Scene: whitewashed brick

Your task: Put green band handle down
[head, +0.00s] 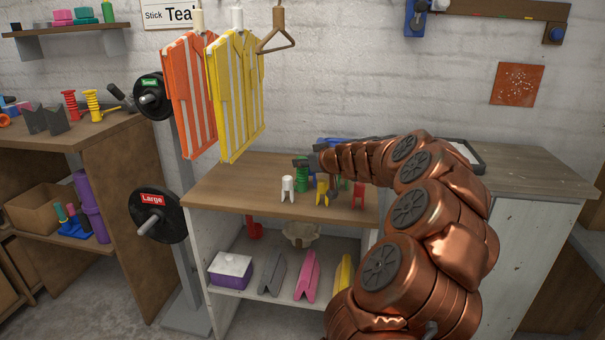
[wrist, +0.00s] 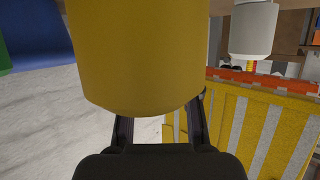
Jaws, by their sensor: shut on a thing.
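In the head view my gripper (head: 304,162) reaches over the middle table from the right and is shut on the green band handle (head: 302,175). The handle is ribbed and upright between the white stand (head: 287,187) and the yellow stand (head: 322,188). I cannot tell whether its lower end touches the tabletop. The wrist view looks upside down. There a yellow cylinder (wrist: 140,50), apparently the yellow stand, covers the space between my fingers (wrist: 160,115) and hides the handle.
The red stand (head: 358,193) and another green piece (head: 333,183) are near my forearm. The bare tabletop (head: 235,180) lies to the left. Yellow (head: 235,95) and orange (head: 187,95) striped shirts hang above its left side. Several objects fill the shelf (head: 250,290) below.

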